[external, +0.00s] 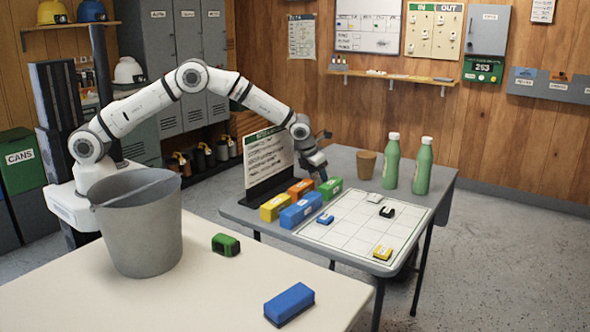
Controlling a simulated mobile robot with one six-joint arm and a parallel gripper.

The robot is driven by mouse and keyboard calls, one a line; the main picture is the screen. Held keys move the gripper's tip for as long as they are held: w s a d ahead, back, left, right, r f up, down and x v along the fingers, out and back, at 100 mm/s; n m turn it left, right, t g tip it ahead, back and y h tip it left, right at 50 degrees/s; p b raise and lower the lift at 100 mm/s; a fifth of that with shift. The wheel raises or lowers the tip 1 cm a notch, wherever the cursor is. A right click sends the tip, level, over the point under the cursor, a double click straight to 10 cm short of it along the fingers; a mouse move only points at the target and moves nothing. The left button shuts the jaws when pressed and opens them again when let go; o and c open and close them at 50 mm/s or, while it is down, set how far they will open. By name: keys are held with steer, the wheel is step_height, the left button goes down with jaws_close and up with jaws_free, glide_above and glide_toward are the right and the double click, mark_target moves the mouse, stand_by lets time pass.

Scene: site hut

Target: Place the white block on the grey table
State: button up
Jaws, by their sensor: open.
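The grey table (232,212) stands in the middle, with a white gridded board (345,232) on its top. A small whitish block (375,197) lies on the far part of the board; no larger white block shows. My gripper (321,174) is open above the left back part of the grey table, close to a green block (331,188). I cannot tell whether it touches that block. Its fingers are dark and small, and I see nothing held between them.
Yellow (275,208), orange (300,188) and blue (300,212) blocks stand near a sign (268,158). Small black, yellow and blue pieces lie on the board. Two green bottles (391,160) and a brown cup (366,164) stand behind. The cream table (190,300) holds a grey bucket (140,235).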

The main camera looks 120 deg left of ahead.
steer(key=v, duration=1.2)
steer(key=shift+d, duration=0.15)
steer(key=s+d+r+n+h, duration=0.1)
steer(key=d+r+n, duration=0.25)
steer(key=d, duration=0.55)
steer(key=s+d+r+n+t, duration=0.1)
steer(key=s+d+r+n, duration=0.2)
steer(key=d, duration=0.6)
steer(key=d+r+n+h, duration=0.1)
steer(key=d+r+n, duration=0.3)
steer(key=d, duration=0.5)
steer(key=s+d+n+h, duration=0.2)
steer(key=s+d+n, duration=1)
steer(key=s+d, duration=1)
steer(key=shift+s, duration=0.5)
